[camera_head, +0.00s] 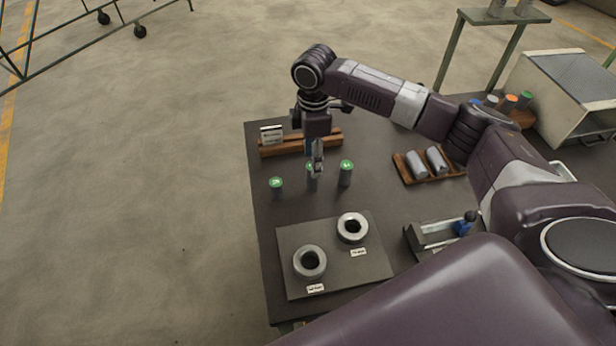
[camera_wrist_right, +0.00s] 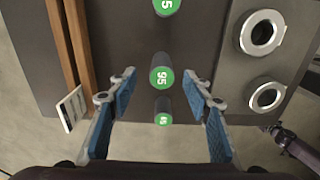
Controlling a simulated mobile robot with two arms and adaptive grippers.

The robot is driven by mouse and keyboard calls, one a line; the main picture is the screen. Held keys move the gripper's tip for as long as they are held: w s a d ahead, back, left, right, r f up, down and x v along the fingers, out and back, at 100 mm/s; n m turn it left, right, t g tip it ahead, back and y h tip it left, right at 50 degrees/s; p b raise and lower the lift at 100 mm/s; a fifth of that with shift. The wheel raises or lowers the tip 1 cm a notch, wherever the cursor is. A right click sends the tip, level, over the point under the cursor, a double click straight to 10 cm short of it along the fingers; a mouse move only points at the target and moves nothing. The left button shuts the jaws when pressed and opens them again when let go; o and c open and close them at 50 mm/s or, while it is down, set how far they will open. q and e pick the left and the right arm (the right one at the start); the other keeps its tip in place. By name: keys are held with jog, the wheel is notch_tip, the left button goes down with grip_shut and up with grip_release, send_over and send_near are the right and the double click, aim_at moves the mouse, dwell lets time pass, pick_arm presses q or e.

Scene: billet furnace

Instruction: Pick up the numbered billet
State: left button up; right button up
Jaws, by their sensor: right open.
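Three dark cylindrical billets with green numbered tops stand upright in a row on the dark table: the left one (camera_head: 276,187), the middle one (camera_head: 311,182) and the right one (camera_head: 345,175). My right gripper (camera_head: 317,168) is at the middle billet and partly hides it. In the right wrist view, the open blue-padded fingers (camera_wrist_right: 159,80) lie on either side of the middle billet (camera_wrist_right: 161,76), which reads 95. Contact cannot be made out. Another billet (camera_wrist_right: 164,118) appears to read 85. The third (camera_wrist_right: 167,6) is cut off, showing a 5. My left gripper is not in view.
A wooden rack (camera_head: 274,149) with a white sign stands behind the billets. In front, a plate (camera_head: 290,240) holds two metal rings (camera_head: 310,262) (camera_head: 353,227) with labels. A wooden tray (camera_head: 404,172) with two grey cylinders and a fixture (camera_head: 430,236) are to the right.

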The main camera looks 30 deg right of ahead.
aim_at(312, 180)
jog(key=shift+w+f, duration=0.35)
jog(key=shift+f, duration=0.15)
jog(key=shift+w+f, duration=0.15)
jog(key=shift+f, duration=0.45)
jog(key=shift+s+f+p, duration=0.4)
jog(key=shift+f+p, duration=0.05)
jog(key=shift+f, duration=0.25)
jog(key=f+p, duration=0.1)
jog(key=f, duration=0.3)
jog(key=shift+s+a+f+p, duration=0.1)
jog(key=shift+s+f+p, duration=0.1)
jog(key=shift+f+p, duration=0.15)
jog(key=shift+f, duration=0.2)
grip_shut()
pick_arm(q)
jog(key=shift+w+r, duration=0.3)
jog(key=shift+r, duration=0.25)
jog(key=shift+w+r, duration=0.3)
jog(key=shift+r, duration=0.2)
pick_arm(e)
jog(key=shift+w+r, duration=0.1)
jog(key=shift+r, duration=0.05)
